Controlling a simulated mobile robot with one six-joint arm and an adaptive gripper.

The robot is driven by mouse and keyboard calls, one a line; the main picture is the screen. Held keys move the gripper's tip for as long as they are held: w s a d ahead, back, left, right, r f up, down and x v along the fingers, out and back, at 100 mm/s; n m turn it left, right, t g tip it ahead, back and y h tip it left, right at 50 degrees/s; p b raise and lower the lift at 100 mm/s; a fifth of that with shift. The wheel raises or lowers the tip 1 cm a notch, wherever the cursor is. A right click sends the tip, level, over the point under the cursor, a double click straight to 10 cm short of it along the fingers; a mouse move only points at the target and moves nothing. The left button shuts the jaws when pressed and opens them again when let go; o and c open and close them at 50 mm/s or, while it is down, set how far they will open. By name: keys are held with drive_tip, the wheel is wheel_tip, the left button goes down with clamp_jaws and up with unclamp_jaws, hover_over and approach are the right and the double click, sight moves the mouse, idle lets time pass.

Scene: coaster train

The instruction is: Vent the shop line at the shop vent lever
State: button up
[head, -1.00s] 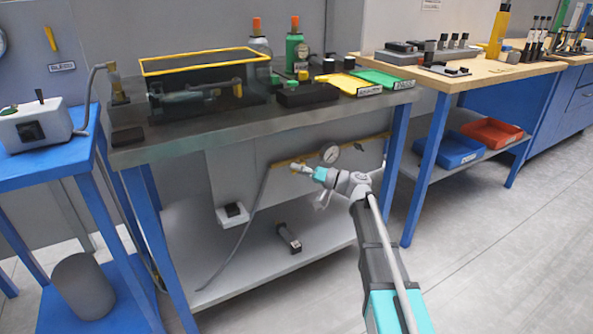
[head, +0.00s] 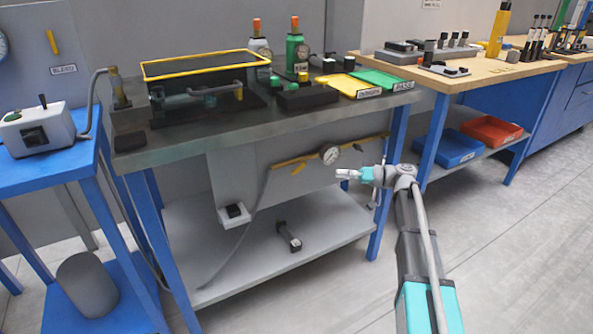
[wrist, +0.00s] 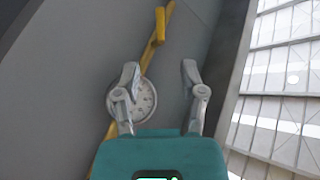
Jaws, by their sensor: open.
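A yellow pipe (head: 350,146) runs along the grey panel under the dark-topped bench. A small yellow lever (head: 298,168) hangs at its left part. I read no label on it, so I cannot tell for certain that it is the shop vent lever. A yellow handle (wrist: 160,26) shows in the wrist view beyond my fingertips. A round gauge (head: 330,154) sits on the pipe; in the wrist view the gauge (wrist: 143,101) is partly behind one finger. My gripper (head: 342,174) is open and empty, right of the lever and apart from it; its spread fingers also show in the wrist view (wrist: 160,74).
The bench top (head: 190,146) overhangs the panel. A lower shelf (head: 330,247) carries a small dark cylinder (head: 288,236). A grey hose (head: 250,225) hangs at the panel's left. Another yellow lever (head: 52,42) is on the left wall above a bleed sign. Floor at right is clear.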

sight(296, 169)
drive_tip(key=shift+a, duration=0.15)
drive_tip(key=a, duration=1.3)
drive_tip(key=shift+w+a, duration=0.15)
drive_tip(key=shift+a, duration=0.2)
clamp_jaws()
